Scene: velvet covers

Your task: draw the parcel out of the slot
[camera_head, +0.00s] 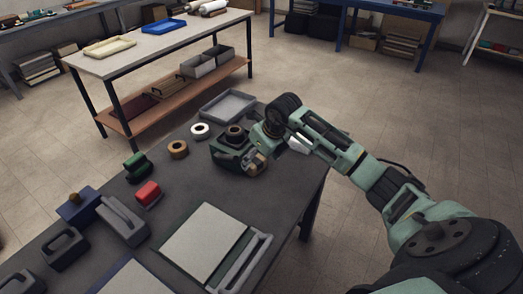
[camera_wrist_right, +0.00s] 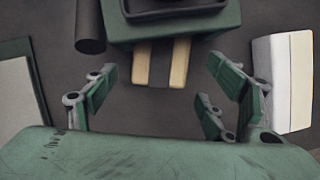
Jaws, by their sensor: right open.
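A tan parcel with a dark band down its middle (camera_wrist_right: 180,63) sticks out of the slot in the front of a green box (camera_wrist_right: 120,30). Its inner part is hidden inside the box. In the head view the green box (camera_head: 228,155) stands near the table's far right end, partly covered by my arm. My right gripper (camera_wrist_right: 163,85) is open, its fingers spread left and right of the parcel's protruding end, with visible gaps on both sides. In the head view the right gripper (camera_head: 257,162) is at the box's right side. My left gripper is not in view.
A white block (camera_wrist_right: 284,82) lies to the right of the gripper in the wrist view. A dark cylinder (camera_wrist_right: 90,25) is at its upper left. On the table are a grey tray (camera_head: 229,104), tape rolls (camera_head: 178,149) and a light panel (camera_head: 205,243).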

